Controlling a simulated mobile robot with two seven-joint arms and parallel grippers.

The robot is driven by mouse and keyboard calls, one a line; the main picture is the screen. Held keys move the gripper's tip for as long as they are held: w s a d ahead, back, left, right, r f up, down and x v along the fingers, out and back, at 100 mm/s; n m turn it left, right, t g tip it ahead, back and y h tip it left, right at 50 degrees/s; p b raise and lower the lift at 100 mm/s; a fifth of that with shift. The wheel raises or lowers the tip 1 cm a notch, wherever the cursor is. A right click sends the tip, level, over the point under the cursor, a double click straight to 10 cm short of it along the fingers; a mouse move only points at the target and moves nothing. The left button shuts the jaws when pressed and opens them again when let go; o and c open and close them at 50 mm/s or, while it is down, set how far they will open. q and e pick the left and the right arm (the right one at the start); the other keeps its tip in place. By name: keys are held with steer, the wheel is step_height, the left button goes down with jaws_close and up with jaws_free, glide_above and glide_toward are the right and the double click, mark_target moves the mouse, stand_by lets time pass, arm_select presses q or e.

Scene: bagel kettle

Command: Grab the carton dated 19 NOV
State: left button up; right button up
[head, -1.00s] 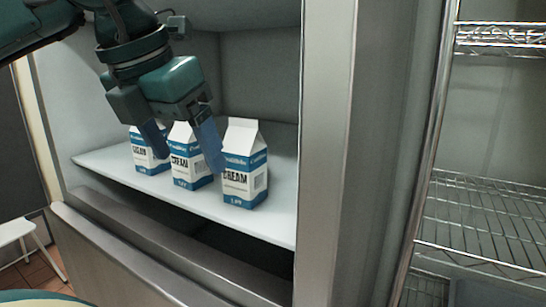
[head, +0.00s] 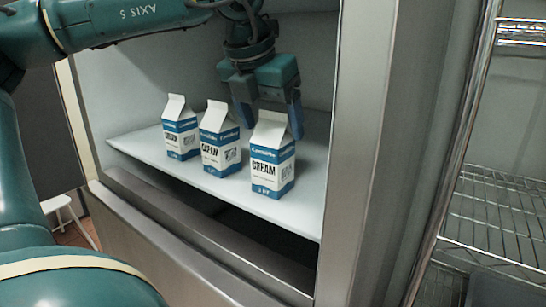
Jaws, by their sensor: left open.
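Three white-and-blue cream cartons stand upright in a row on the white shelf (head: 225,187) inside the fridge: a left carton (head: 181,130), a middle carton (head: 219,142) and a right carton (head: 272,158). Their printed dates are too small to read. My left gripper (head: 269,120) is open, pointing down at the right carton's top. One finger shows on each side of that top, partly behind it. I cannot tell whether they touch the carton. My right gripper is not in view.
The fridge's steel door frame (head: 352,150) rises close to the right of the cartons. A wire rack (head: 495,210) stands farther right. A white stool (head: 62,212) is at the lower left. The shelf front is clear.

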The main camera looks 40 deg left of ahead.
mark_target(275, 140)
arm_select(q)
steer(key=x, duration=0.4)
steer(key=shift+f, duration=0.35)
steer(key=shift+c, duration=0.2)
steer(key=shift+r, duration=0.1)
steer(key=c, duration=1.4)
